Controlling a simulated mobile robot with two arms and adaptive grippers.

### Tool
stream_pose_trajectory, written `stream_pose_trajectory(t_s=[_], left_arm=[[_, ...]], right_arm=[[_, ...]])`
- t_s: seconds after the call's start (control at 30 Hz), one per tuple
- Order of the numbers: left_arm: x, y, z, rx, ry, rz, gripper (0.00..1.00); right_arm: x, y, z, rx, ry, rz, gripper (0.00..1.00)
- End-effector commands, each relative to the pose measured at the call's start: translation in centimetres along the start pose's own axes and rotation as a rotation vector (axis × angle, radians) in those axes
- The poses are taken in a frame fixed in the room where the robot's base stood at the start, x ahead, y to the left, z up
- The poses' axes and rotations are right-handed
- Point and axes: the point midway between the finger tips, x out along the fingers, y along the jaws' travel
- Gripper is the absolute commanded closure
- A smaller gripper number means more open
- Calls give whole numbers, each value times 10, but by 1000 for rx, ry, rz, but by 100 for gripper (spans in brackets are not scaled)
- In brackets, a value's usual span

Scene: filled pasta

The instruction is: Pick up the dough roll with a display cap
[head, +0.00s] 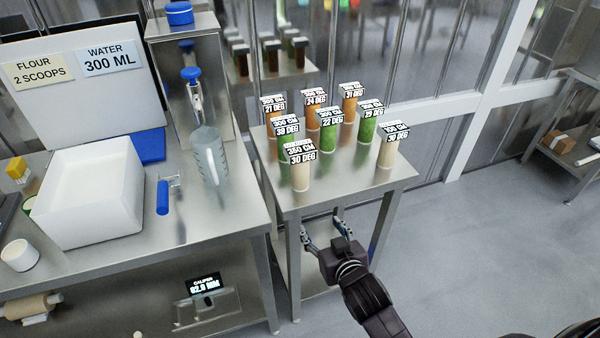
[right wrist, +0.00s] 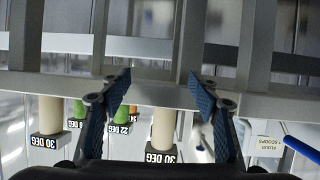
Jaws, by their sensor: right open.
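Several upright dough rolls in beige, green and orange, each with a black-and-white display cap, stand on a small steel table (head: 345,190). A beige roll (head: 300,178) stands front left, its cap reading 30 DEG. Another beige roll (head: 385,154) stands at the right. A green roll (head: 328,138) is in the middle and an orange roll (head: 348,108) at the back. My right gripper (head: 323,231) is open and empty, in front of the table's front edge. In the right wrist view, two beige rolls (right wrist: 164,128) (right wrist: 50,114) appear upside down beyond the open fingers (right wrist: 157,80). My left gripper is out of view.
A steel counter (head: 225,220) at the left holds a white box (head: 90,215), a clear jug (head: 209,158) and a blue-handled tool (head: 163,196). A caliper display (head: 203,286) sits on its lower shelf. The floor (head: 480,250) at the right is clear.

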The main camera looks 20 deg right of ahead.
Motion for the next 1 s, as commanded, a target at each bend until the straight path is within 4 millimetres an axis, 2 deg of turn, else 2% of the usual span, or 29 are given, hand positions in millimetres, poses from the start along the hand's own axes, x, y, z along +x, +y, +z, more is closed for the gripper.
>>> stream_pose_trajectory(t_s=[0.03, 0.1, 0.3, 0.5, 0.77, 1.0], left_arm=[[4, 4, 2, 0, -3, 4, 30], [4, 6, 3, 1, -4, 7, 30], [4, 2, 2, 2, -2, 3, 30], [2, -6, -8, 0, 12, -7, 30], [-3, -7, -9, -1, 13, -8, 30], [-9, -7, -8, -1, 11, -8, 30]], right_arm=[[-6, 3, -22, 9, 42, 7, 44], [-3, 1, -61, 20, 155, -1, 44], [0, -8, -118, 30, 341, -40, 44], [7, -12, -141, 32, 407, -60, 44], [32, -13, -150, 33, 405, -59, 44], [64, -13, -159, 32, 405, -59, 44]])
